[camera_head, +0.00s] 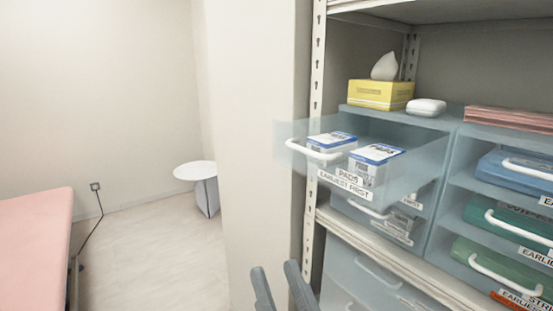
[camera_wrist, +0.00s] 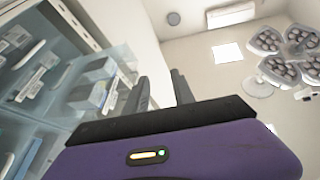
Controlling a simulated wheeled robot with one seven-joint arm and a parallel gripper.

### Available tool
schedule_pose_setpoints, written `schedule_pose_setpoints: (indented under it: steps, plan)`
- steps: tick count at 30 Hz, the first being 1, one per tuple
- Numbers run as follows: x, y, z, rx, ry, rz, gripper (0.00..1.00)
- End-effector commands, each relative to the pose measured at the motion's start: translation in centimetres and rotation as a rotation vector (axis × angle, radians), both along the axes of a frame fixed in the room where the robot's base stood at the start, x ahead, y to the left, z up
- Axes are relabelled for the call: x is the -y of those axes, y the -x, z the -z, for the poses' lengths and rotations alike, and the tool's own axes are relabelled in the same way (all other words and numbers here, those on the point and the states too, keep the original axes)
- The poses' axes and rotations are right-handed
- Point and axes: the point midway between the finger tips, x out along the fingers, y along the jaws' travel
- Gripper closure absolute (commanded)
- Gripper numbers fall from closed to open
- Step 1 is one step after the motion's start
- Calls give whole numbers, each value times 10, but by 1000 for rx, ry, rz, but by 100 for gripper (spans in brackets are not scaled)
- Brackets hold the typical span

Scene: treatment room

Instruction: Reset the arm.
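My gripper (camera_head: 279,287) shows at the bottom middle of the head view, its two grey fingers pointing up with a gap between them. Nothing is between them. In the wrist view my gripper (camera_wrist: 160,92) also shows two dark, separated fingers above the purple wrist body. The gripper is in front of and below a pulled-out clear drawer (camera_head: 420,165) labelled PADS, EARLIEST FIRST. It appears apart from the drawer. Two white and blue boxes, a rear one (camera_head: 331,141) and a front one (camera_head: 374,163), sit inside the drawer.
The shelf unit (camera_head: 317,70) fills the right side, with other labelled drawers such as a green one (camera_head: 500,222). A yellow box (camera_head: 381,94) stands on top. A pink bed (camera_head: 35,245) is at left, a small white round table (camera_head: 195,171) behind.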

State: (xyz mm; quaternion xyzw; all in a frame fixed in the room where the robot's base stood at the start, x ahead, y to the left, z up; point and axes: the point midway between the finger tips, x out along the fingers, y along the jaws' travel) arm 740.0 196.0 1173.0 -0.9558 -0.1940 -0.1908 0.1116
Motion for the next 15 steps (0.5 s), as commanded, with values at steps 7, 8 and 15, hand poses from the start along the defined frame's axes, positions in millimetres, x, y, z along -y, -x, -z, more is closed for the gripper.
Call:
schedule_pose_setpoints:
  steps: [7,8,15]
  plan:
    - [48,44,81,-37,182,50,70]
    - [54,51,90,-45,197,56,70]
    - [105,107,149,-144,286,129,70]
